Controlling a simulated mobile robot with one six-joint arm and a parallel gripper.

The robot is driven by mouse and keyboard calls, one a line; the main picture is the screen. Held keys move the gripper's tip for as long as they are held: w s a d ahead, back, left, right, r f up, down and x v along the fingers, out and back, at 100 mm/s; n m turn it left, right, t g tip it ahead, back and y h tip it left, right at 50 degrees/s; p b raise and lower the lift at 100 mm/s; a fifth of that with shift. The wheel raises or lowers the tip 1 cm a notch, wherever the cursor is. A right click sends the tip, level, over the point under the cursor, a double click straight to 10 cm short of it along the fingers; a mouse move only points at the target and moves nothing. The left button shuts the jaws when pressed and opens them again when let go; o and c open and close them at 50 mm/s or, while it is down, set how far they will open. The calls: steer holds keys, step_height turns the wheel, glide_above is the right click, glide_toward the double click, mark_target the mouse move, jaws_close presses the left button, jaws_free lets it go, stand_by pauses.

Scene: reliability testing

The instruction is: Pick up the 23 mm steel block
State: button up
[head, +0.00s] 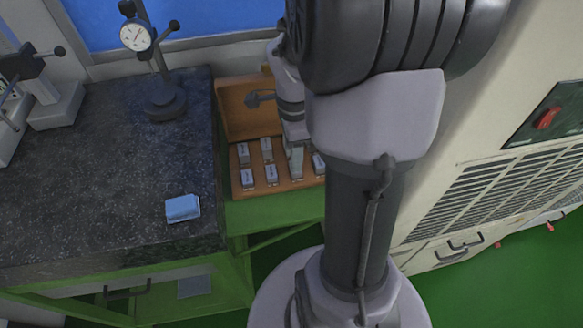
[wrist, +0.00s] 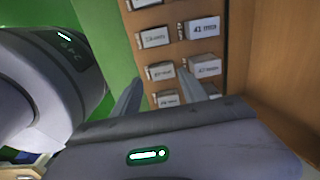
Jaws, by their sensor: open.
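Several small grey steel blocks with white label faces sit in rows on a wooden tray (head: 259,189). In the wrist view, one block (wrist: 161,72) appears between my fingertips, with others beside it (wrist: 205,65) and farther off (wrist: 153,38). The labels are too small and blurred to tell surely which is the 23 mm block. My gripper (wrist: 160,77) is open, its fingers pointing toward the tray, with nothing held. I cannot tell whether the fingers touch any block. In the head view my arm hides the tray's right part.
Left of the tray is a dark granite plate (head: 110,190) with a dial gauge stand (head: 165,103) and a blue cloth or pad (head: 182,208). The tray has a raised wooden back wall (head: 236,108). A pale machine cabinet (head: 460,110) stands at the right.

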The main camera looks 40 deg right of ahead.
step_height(320, 180, down, 6)
steer(key=shift+w+r+b, duration=0.15)
steer(key=shift+r+b, duration=0.1)
steer(key=shift+b, duration=1)
steer(key=shift+r, duration=0.1)
jaws_close()
steer(key=shift+r, duration=0.1)
